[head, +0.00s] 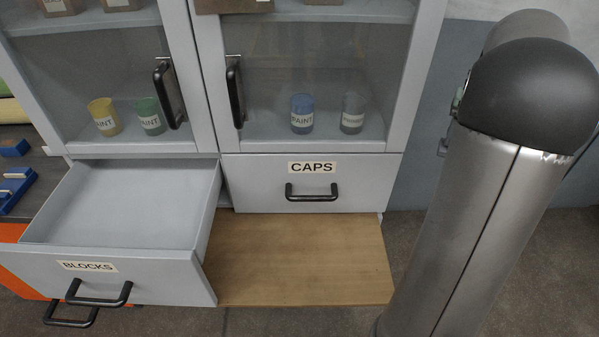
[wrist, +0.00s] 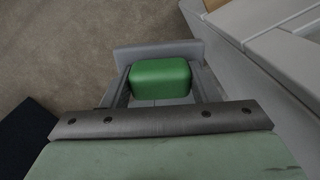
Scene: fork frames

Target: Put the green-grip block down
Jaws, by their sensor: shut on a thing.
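The green-grip block (wrist: 160,78) shows in the wrist view, its rounded green top between the two grey fingers of my gripper (wrist: 161,84). My gripper is shut on it. A grey plate-like part shows just beyond the green top; I cannot tell whether it belongs to the block. The block's underside is hidden. Speckled floor shows to its left and pale cabinet-like panels to its right. Neither my gripper nor the block shows in the head view. There, the drawer labelled BLOCKS (head: 130,274) is pulled out, and its visible inside is bare.
The CAPS drawer (head: 345,195) is shut. A bare wooden board (head: 300,257) juts out below it. Glass doors (head: 305,75) above have black handles, with paint pots behind. My arm fills the right side. Blue items (head: 16,187) lie at far left.

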